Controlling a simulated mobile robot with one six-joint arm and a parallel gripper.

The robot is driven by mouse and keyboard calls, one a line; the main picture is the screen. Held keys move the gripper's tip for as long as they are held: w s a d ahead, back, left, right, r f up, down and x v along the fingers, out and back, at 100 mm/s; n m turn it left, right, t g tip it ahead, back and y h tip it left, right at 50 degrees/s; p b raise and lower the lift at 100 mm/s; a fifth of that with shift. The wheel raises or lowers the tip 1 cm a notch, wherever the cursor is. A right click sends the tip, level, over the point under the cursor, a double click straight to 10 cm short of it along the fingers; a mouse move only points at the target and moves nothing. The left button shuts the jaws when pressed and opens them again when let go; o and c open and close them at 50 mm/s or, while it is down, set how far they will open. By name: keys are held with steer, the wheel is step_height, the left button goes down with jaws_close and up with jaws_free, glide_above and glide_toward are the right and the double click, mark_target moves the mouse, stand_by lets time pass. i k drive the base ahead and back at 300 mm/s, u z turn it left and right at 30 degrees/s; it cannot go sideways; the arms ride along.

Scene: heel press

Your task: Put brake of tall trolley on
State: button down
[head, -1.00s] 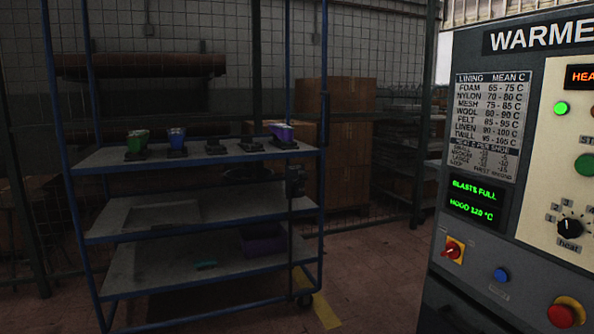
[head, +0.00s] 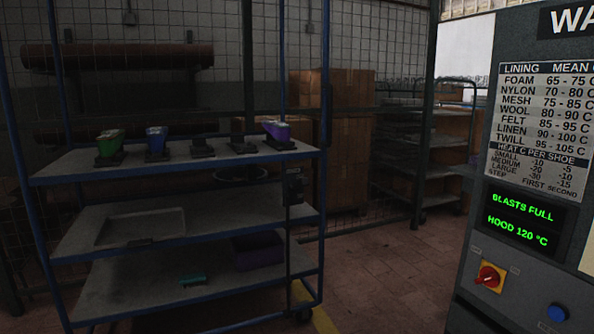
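The tall trolley (head: 182,225) stands at the left in the head view. It has a blue tube frame and three grey shelves. A small black box (head: 294,186) sits on a dark upright rod at its right front side, and the rod runs down toward the lower shelf. I cannot tell from here whether this is the brake or how it is set. A black caster (head: 304,314) shows at the lower right corner; the other wheels are out of the picture or hidden. My gripper is not in view.
The top shelf holds several black stands, some with green, blue and purple pieces. A purple bin (head: 258,250) and a teal object (head: 192,281) are on the lowest shelf. A warmer panel (head: 535,180) fills the right. Open floor (head: 385,270) lies between. Mesh fence and cartons (head: 335,140) stand behind.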

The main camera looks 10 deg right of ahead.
mark_target(303, 182)
steer(key=u, duration=0.05)
steer(key=i, duration=1.4)
steer(key=u, duration=5.15)
steer(key=i, duration=0.15)
steer(key=z, duration=3.35)
steer(key=i, duration=0.6)
steer(key=u, duration=0.1)
